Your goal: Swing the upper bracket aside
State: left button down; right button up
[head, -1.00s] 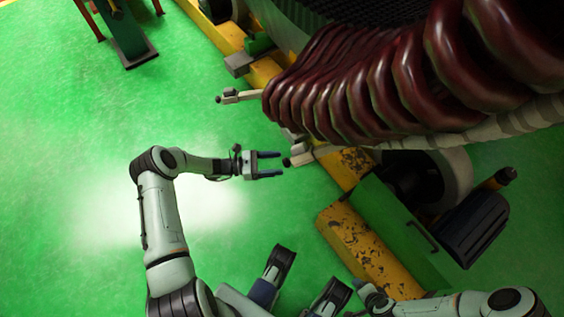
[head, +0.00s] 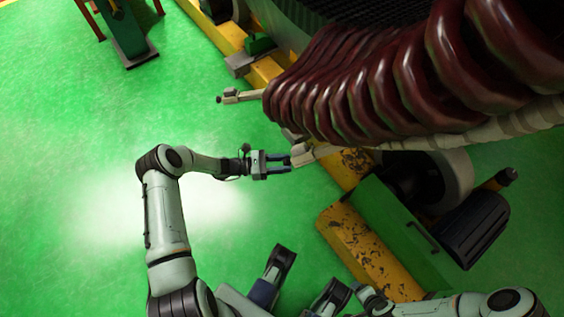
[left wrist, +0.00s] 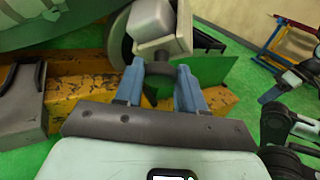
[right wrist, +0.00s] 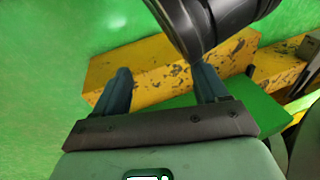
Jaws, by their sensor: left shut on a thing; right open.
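A pale bracket (head: 303,154) with a dark round knob juts out under the near end of the red coils. Its pale block also shows in the left wrist view (left wrist: 152,20). My left gripper (head: 288,163) reaches it from the left and is shut on the knob (left wrist: 172,67), which sits between the blue fingers (left wrist: 172,75). A second pale bracket (head: 240,97) juts out further back, apart from my gripper. I cannot tell from the picture which is the upper one. My right gripper (right wrist: 163,85) is open and empty above the yellow beam.
Dark red coils (head: 390,85) hang over the brackets. A worn yellow beam (head: 365,255), a green box (head: 395,235) and a black motor (head: 475,230) lie at the right. A dark rounded part (right wrist: 190,25) is near my right fingers. Green floor (head: 80,130) is free at the left.

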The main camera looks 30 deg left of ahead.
pick_arm(q)
jog(key=s+r+p, duration=0.1)
jog(key=p, duration=0.1)
jog(key=s+d+r+y+p, duration=0.1)
jog(key=s+p, duration=0.1)
jog(key=shift+r+n, duration=0.15)
jog(key=shift+n, duration=0.25)
pick_arm(e)
jog(key=s+a+r+g+y, duration=0.1)
jog(key=s+a+r, duration=0.2)
jog(key=r, duration=0.3)
jog(key=shift+s+a+n, duration=0.2)
jog(key=shift+s+n, duration=0.1)
jog(key=shift+s, duration=0.15)
pick_arm(q)
jog(key=c, duration=0.7)
grip_release()
jog(key=shift+o, duration=0.2)
jog(key=shift+a, duration=0.1)
jog(key=f+p+v, duration=0.1)
jog(key=v, duration=1.2)
jog(key=shift+s+r, duration=0.2)
jog(key=shift+r, duration=0.15)
pick_arm(e)
jog(key=shift+s+a+r, duration=0.2)
jog(key=shift+s+r, duration=0.15)
jog(key=shift+s, duration=0.1)
pick_arm(q)
jog(key=shift+r, duration=0.1)
